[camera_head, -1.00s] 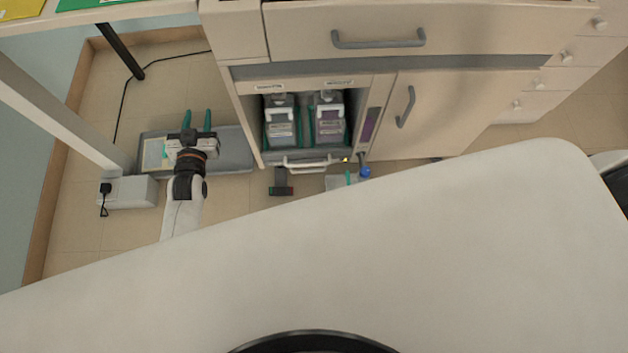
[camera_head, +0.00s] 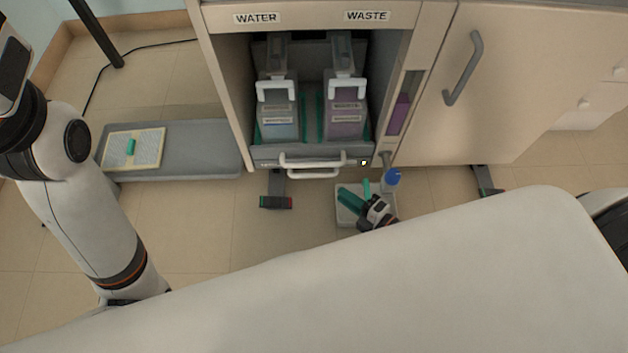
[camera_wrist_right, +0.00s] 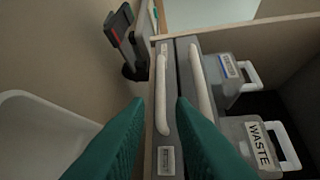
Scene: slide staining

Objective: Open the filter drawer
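The filter drawer (camera_head: 265,163) appears to be the low grey front below the two jugs; it looks shut. Two white handles, one above the other, sit there; the lower handle (camera_head: 313,174) also shows in the right wrist view (camera_wrist_right: 161,95), left of the upper handle (camera_wrist_right: 201,85). My right gripper (camera_head: 343,196) has green fingers and is below and right of the handles. In the wrist view its fingers (camera_wrist_right: 160,108) are apart, with the lower handle ahead between them, apparently not touching. My left arm (camera_head: 80,210) is at the left; its fingertips are out of view.
The water jug (camera_head: 276,122) and waste jug (camera_head: 345,115) stand in the open bay above.

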